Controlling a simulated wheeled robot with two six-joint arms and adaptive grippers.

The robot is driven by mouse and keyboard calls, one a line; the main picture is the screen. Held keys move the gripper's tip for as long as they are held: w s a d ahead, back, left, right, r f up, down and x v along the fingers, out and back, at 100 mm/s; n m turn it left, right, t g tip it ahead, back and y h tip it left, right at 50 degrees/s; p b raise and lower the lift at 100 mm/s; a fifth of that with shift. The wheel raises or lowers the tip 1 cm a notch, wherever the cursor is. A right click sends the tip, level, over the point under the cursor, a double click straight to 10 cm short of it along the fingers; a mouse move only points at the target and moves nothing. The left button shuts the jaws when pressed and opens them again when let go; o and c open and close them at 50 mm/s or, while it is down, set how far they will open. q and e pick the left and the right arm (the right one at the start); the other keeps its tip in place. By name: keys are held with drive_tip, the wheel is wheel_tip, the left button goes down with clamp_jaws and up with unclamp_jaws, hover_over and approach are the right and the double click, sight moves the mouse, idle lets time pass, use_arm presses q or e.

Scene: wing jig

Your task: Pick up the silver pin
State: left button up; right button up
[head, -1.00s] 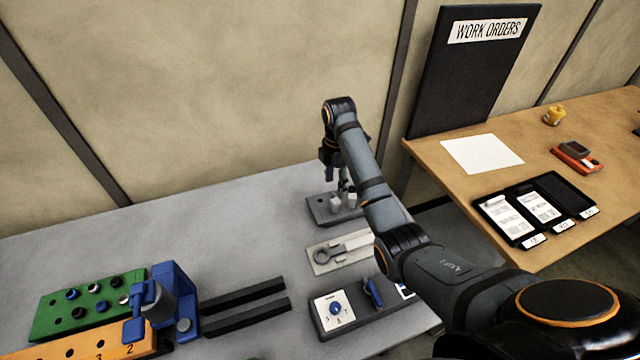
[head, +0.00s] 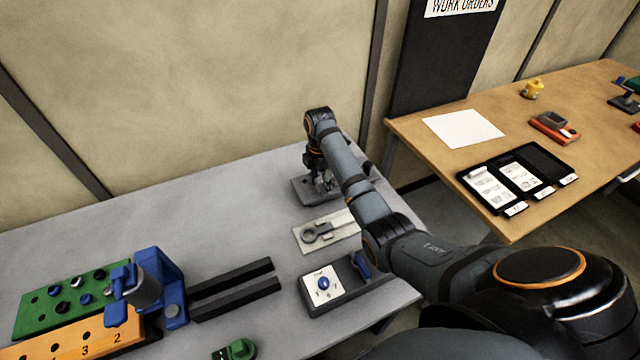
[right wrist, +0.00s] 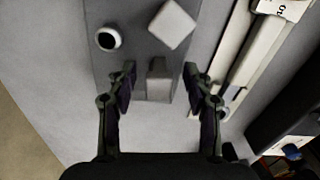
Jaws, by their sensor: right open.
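My right gripper (head: 322,182) reaches down over a grey tray (head: 300,192) at the back of the grey table. It shows best in the right wrist view (right wrist: 160,70), where its two fingers are open on either side of a grey upright piece (right wrist: 158,82). This piece looks like the silver pin, but its shape is hard to make out. I see a gap between it and each finger. A pale square block (right wrist: 172,24) and a white-rimmed dark round spot (right wrist: 108,39) lie beyond the fingertips on the tray. My left gripper is out of view.
A pale plate with a ring-shaped tool (head: 318,234) and a dark panel with a blue knob (head: 324,284) lie nearer. A green board (head: 40,312), an orange numbered board (head: 68,344) and a blue clamp (head: 158,280) stand left. A wooden table (head: 430,155) is at right.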

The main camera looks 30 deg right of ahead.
drive_tip(key=shift+f, duration=0.45)
clamp_jaws()
